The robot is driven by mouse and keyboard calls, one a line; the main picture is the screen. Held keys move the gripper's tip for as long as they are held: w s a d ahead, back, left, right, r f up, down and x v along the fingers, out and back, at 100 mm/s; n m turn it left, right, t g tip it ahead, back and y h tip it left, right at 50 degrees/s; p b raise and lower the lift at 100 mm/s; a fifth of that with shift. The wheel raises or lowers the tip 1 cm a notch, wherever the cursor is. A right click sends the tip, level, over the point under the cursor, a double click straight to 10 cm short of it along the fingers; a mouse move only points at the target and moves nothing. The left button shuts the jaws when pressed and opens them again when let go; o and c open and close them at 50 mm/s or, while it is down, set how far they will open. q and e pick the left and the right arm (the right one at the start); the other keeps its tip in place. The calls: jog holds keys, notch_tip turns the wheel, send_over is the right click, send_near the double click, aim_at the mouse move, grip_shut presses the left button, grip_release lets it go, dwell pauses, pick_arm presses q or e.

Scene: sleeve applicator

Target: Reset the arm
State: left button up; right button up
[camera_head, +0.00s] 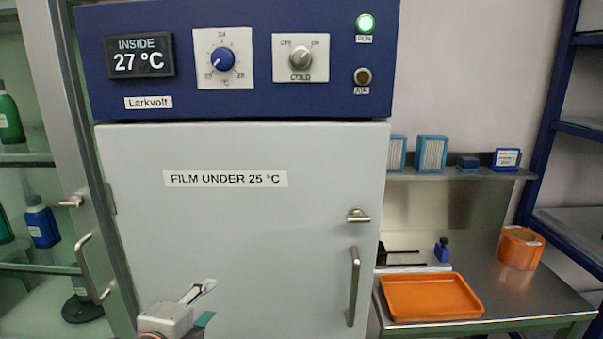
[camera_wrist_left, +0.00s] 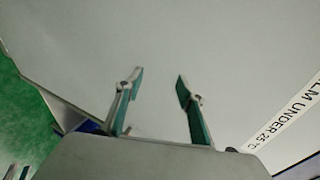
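My left gripper (camera_head: 206,303) is low in the head view, in front of the grey cabinet door (camera_head: 250,235). In the left wrist view its two green-padded fingers (camera_wrist_left: 160,82) stand apart with nothing between them, facing the plain door panel. I cannot tell whether they touch the door. The door looks shut and has a label reading "FILM UNDER 25 °C" (camera_head: 225,179), a small latch (camera_head: 358,216) and a vertical handle (camera_head: 353,287) at its right side. My right gripper is not in view.
The blue control panel (camera_head: 130,15) reads 27 °C, with a blue dial (camera_head: 222,59), a COLD knob (camera_head: 300,58) and a lit green lamp (camera_head: 365,24). At right, a steel bench (camera_head: 500,290) holds an orange tray (camera_head: 430,297) and an orange roll (camera_head: 520,247). A glass-doored cabinet stands left.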

pick_arm(q)
jog(key=s+a+f+n+g+y, duration=0.6)
jog(key=s+a+f+n, duration=0.6)
jog(key=s+a+f, duration=0.75)
jog(key=d+f+n+t+h, duration=0.2)
jog(key=d+f+h, duration=0.4)
jog(key=d+f, duration=0.9)
notch_tip(320, 180, down, 4)
jog(key=shift+d+r+n+t+h, duration=0.1)
jog(key=shift+d+n+t+h, duration=0.25)
jog(key=shift+n, duration=0.45)
